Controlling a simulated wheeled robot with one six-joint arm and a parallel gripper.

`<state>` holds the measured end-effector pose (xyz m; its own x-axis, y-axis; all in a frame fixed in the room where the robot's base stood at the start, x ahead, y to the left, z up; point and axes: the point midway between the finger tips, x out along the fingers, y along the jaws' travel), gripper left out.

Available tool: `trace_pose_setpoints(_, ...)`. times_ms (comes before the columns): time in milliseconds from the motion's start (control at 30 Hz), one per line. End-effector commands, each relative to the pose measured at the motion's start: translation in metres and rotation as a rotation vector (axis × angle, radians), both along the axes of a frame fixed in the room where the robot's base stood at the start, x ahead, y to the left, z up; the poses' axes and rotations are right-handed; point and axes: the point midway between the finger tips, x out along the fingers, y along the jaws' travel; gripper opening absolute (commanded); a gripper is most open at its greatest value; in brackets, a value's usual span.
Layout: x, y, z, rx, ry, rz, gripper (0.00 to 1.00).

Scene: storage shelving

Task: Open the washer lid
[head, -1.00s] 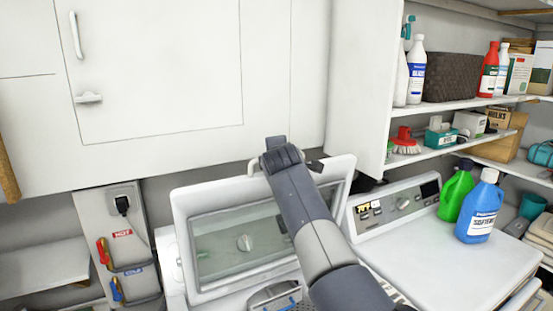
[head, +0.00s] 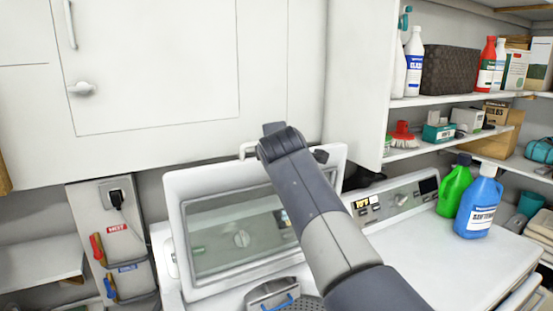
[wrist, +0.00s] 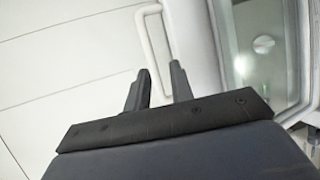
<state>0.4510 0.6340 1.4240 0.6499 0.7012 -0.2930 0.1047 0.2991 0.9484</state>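The washer lid (head: 180,215) is a white frame with a glass window, standing raised and steeply tilted over the washer in the head view. Its white loop handle (head: 246,150) is at the top edge, partly hidden behind my arm. In the wrist view, the lid (wrist: 207,50) is at the right and the handle (wrist: 147,40) stands beyond the fingers. My gripper (wrist: 160,82) has its two dark fingers apart, with the handle's lower end between or just beyond them; contact cannot be told. The head view hides the fingers. Part of the tub rim shows below the lid.
White cabinets (head: 150,70) rise close behind the lid. A second white appliance (head: 440,250) stands at right with a green bottle (head: 454,188) and a blue bottle (head: 479,205) on top. Shelves (head: 440,148) at right hold bottles and boxes. Hose taps (head: 103,255) are at left.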

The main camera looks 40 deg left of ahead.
Motion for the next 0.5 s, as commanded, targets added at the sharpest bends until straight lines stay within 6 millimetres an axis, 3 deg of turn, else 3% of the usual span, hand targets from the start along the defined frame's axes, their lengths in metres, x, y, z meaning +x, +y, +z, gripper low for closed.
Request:
trace_pose_setpoints(200, -0.021, -0.023, 0.008, 0.001, 0.000, 0.000, 0.22)
trace_pose_setpoints(500, -0.033, -0.036, 0.015, 0.001, 0.000, 0.000, 0.22)
